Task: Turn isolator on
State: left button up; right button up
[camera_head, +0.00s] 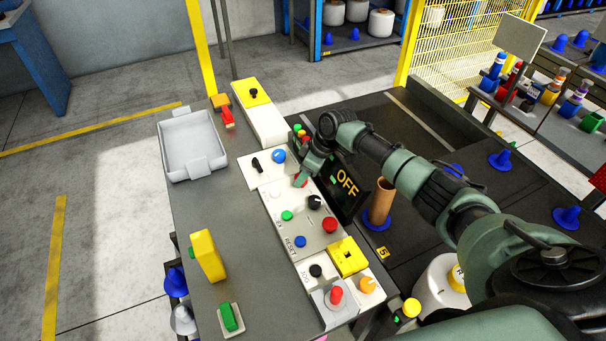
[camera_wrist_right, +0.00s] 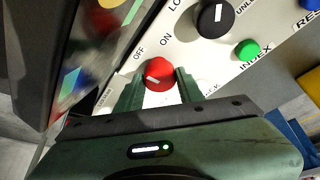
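The isolator is a red rotary knob (camera_wrist_right: 159,73) on the white panel, with "OFF" and "ON" printed beside it. Its white mark lies toward the left in the wrist view. In the head view the knob (camera_head: 301,181) is partly hidden by my right gripper (camera_head: 306,172). In the wrist view, my right gripper (camera_wrist_right: 160,85) has one finger on each side of the knob. The fingers look slightly apart from it, with no clear grip. A black display (camera_head: 347,183) beside the panel reads "OFF". My left gripper is not in view.
The panel also carries a black knob (camera_head: 314,202), a green button (camera_head: 287,215), a red button (camera_head: 330,224) and a blue button (camera_head: 300,241). A grey tray (camera_head: 190,145) stands at the left. A brown tube (camera_head: 381,202) stands right of the display, near my right arm.

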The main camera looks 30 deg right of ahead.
grip_shut()
jog(key=shift+r+m+p, duration=0.2)
jog(key=shift+m+p, duration=0.3)
jog(key=shift+p, duration=0.3)
jog(key=m+p, duration=0.2)
jog(key=m+h+p, duration=0.1)
jog(key=p, duration=0.1)
jog(key=m+t+h+p, duration=0.1)
jog(key=m+p, duration=0.1)
jog(key=p, duration=0.1)
jog(key=shift+a+r+m, duration=0.1)
jog(key=shift+a+m, duration=0.15)
jog(key=shift+m, duration=0.05)
jog(key=m+h+p, duration=0.1)
jog(key=m+p, duration=0.1)
jog(key=shift+a+m, duration=0.1)
jog(key=shift+m, duration=0.3)
jog(key=shift+m+h+p, duration=0.5)
jog(key=shift+m+p, duration=0.05)
jog(key=shift+m, duration=0.35)
jog(key=shift+a+f+m+h, duration=0.1)
jog(key=shift+f+m+h, duration=0.15)
jog(key=shift+m, duration=0.65)
jog(key=shift+m+g+h, duration=0.4)
jog(key=shift+m+h, duration=0.15)
jog(key=shift+m, duration=0.65)
jog(key=shift+w+m+g+h+b, duration=0.1)
jog(key=shift+m+g+h+b, duration=0.3)
jog(key=shift+m, duration=0.9)
